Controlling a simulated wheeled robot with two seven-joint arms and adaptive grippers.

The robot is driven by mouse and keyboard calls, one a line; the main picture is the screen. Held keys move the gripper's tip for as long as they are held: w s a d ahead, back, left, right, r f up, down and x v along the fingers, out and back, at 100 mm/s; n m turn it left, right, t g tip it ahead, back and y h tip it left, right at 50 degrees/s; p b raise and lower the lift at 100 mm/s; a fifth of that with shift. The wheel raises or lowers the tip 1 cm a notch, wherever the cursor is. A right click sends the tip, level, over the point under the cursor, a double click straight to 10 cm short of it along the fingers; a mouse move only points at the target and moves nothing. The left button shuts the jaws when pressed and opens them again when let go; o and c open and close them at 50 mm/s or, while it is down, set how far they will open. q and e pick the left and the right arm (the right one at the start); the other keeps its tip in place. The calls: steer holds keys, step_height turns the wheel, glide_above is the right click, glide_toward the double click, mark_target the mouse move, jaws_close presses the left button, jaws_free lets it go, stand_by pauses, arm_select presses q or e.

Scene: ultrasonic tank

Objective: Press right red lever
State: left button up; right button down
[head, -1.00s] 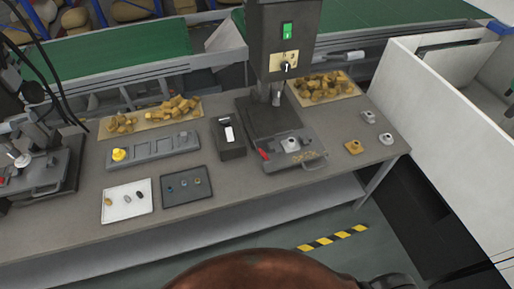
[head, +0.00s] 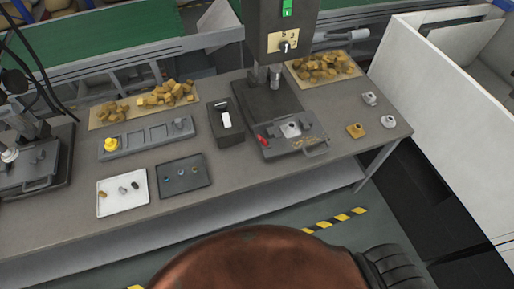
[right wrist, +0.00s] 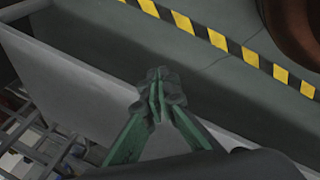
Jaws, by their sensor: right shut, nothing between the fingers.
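A small red lever (head: 262,140) sits at the left front of the right-hand machine (head: 285,137), on the grey table. That machine has a dark base with a light block (head: 291,129) and a front handle. My right gripper shows in the right wrist view (right wrist: 158,92), with its green-edged fingers together and nothing between them, above the floor and away from the lever. It is not in the head view. My left gripper is not in view.
A dark box (head: 226,122) with a white switch stands left of the machine. A white tray (head: 123,206) and a dark tray (head: 183,189) lie front left. A second machine (head: 32,165) stands at the far left. A white partition (head: 440,130) rises at the right.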

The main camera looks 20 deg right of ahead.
steer(key=w+r+n+t+h+b, duration=0.1)
steer(key=w+r+n+t+h, duration=0.1)
steer(key=w+r, duration=0.65)
steer(key=w+r+n+t+h+b, duration=0.1)
steer(key=w+r+t, duration=0.2)
steer(key=w+r, duration=0.55)
step_height(320, 180, up, 26)
steer(key=w+a+n+t+h, duration=0.1)
steer(key=a+t+h, duration=0.1)
steer(key=t+h, duration=0.2)
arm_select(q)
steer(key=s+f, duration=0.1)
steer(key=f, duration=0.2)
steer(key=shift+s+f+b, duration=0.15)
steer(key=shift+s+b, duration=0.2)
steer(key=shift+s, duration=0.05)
arm_select(e)
steer(key=w+a+r+n+t+y, duration=0.1)
steer(key=a+n+t+y, duration=0.1)
steer(key=a+n, duration=0.3)
steer(key=w+a+r+n+t+y, duration=0.2)
steer(key=a+n+t+y, duration=0.1)
steer(key=a, duration=0.9)
steer(key=shift+r+n+t+y, duration=0.2)
steer(key=shift+n+t+y, duration=0.15)
steer(key=shift+n, duration=0.55)
steer(key=shift+w, duration=0.1)
